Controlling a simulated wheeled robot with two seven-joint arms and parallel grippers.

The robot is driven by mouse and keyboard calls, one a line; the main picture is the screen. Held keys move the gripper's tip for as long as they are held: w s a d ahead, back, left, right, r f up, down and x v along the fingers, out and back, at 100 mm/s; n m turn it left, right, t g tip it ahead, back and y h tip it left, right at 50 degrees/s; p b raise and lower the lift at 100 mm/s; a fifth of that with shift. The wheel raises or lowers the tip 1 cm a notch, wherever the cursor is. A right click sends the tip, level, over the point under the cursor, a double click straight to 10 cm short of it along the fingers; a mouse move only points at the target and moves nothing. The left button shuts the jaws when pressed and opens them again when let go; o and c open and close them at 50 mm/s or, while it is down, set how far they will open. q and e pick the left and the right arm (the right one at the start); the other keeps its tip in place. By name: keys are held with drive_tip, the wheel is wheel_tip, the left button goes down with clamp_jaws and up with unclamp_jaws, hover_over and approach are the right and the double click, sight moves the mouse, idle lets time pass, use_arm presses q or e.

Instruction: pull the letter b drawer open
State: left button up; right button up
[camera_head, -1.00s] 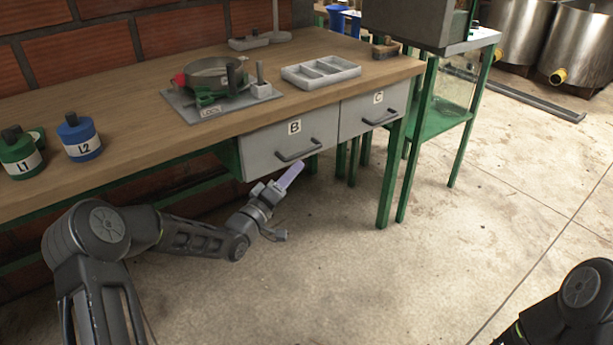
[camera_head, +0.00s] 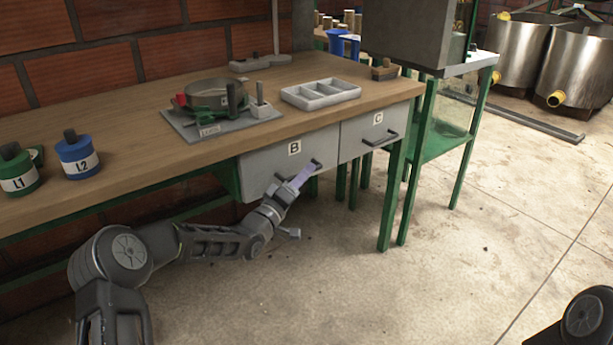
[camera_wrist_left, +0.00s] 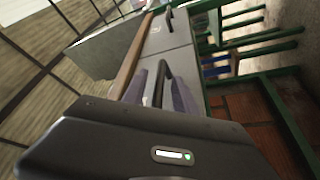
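The letter B drawer (camera_head: 262,172) is the grey front under the workbench, marked with a "B" label (camera_head: 294,148). It looks closed, level with the C drawer. My left gripper (camera_head: 304,175) is at its dark bar handle (camera_head: 317,164), partly covering it in the head view. In the left wrist view the handle (camera_wrist_left: 163,82) shows between the two purple-grey fingers (camera_wrist_left: 160,92) of my left gripper, which look apart. I cannot tell whether either finger touches the handle. My right gripper is out of view.
The C drawer (camera_head: 372,134) with its own handle (camera_head: 380,139) is just to the right. A green table leg (camera_head: 391,200) stands below it. The wooden benchtop (camera_head: 130,128) carries a grey tray (camera_head: 320,94) and two bottles. The floor in front is clear.

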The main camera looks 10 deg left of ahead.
use_arm(q)
drive_tip(key=shift+w+d+r, duration=0.15)
drive_tip(key=shift+w+d, duration=0.1)
drive_tip(key=shift+w, duration=0.35)
clamp_jaws()
idle(1.1)
